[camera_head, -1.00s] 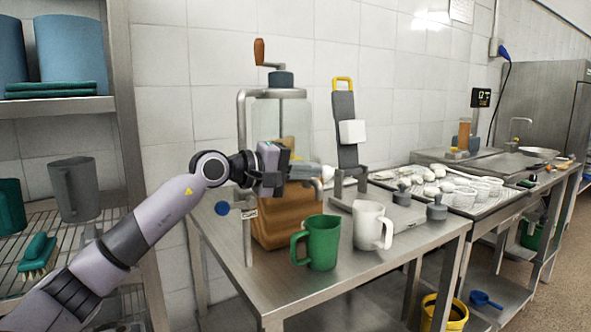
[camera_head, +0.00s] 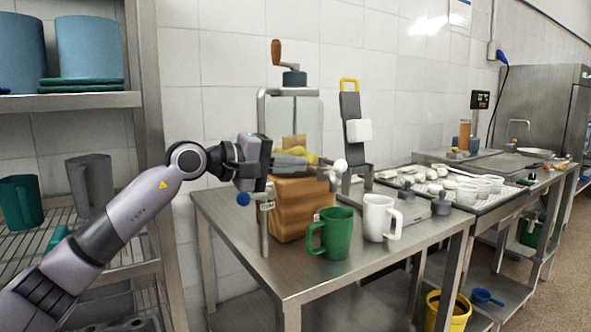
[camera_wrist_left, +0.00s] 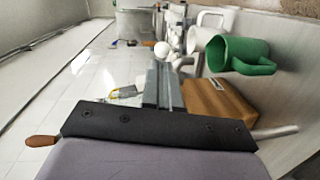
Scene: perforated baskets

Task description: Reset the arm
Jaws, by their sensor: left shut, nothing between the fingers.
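My left arm comes in from the lower left. Its gripper (camera_head: 290,162) is held in the air, in front of the clear crank-topped machine (camera_head: 309,112) and above the wooden block (camera_head: 301,208). In the left wrist view the two grey fingers (camera_wrist_left: 164,82) lie together with nothing between them. The wooden block also shows to the right of the fingers in that view (camera_wrist_left: 218,108). My right gripper is in neither view.
A green mug (camera_head: 336,236) and a white mug (camera_head: 377,217) stand near the steel table's (camera_head: 330,283) front edge. A metal stand with a yellow handle (camera_head: 349,84) is behind. A shelf rack (camera_head: 148,150) stands left, with a grey pitcher (camera_head: 96,184).

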